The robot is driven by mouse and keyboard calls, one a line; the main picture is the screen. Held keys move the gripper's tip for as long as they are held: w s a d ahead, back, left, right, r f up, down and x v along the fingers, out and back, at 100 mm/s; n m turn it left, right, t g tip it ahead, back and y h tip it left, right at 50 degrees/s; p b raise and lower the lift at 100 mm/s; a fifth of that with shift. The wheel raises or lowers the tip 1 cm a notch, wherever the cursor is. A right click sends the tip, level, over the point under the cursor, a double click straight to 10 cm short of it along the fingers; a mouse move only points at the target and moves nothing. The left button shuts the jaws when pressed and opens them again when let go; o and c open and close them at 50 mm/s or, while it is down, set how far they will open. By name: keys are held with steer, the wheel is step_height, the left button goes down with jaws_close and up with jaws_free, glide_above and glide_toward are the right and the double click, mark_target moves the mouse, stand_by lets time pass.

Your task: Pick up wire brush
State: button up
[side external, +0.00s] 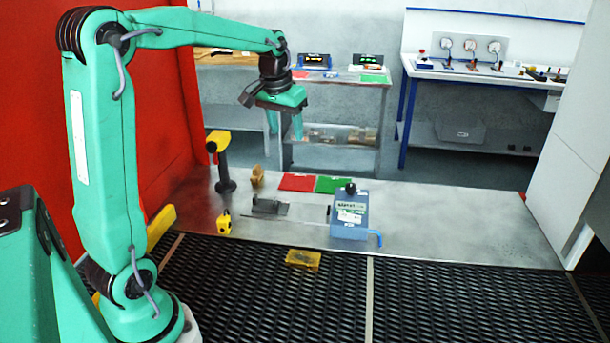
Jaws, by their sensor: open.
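My gripper (285,127) hangs high above the back of the metal plate, fingers pointing down. It is open, with nothing between its fingers. I cannot tell for sure which thing is the wire brush. A small upright tan-brown piece (257,176) stands on the plate, below and left of my gripper. A low dark grey block (269,207) lies nearer the front of the plate. A flat amber-yellow block (303,258) with a darker middle lies on the black mesh belt (450,300). My gripper is well apart from all three.
On the metal plate (470,215) stand a blue device (350,213), a black post with a yellow head (218,160) and a small yellow block (224,222). Red (298,182) and green (332,185) pads lie behind. The plate's right side is clear.

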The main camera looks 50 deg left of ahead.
steer(key=w+a+f+n+g, duration=0.1)
steer(key=w+a+f, duration=0.1)
steer(key=a+f, duration=0.3)
steer(key=w+a+f+n, duration=0.1)
steer(key=w+a+f, duration=0.15)
steer(key=a, duration=0.55)
steer(key=n+g+h, duration=0.1)
steer(key=n+g, duration=0.1)
glide_above(256, 168)
steer(key=f, duration=1)
steer(key=shift+w+d, duration=0.15)
steer(key=shift+w, duration=0.05)
steer(key=shift+s+a+f, duration=0.1)
steer(key=shift+a+f, duration=0.25)
steer(key=shift+f, duration=1.4)
steer(key=shift+f, duration=2.6)
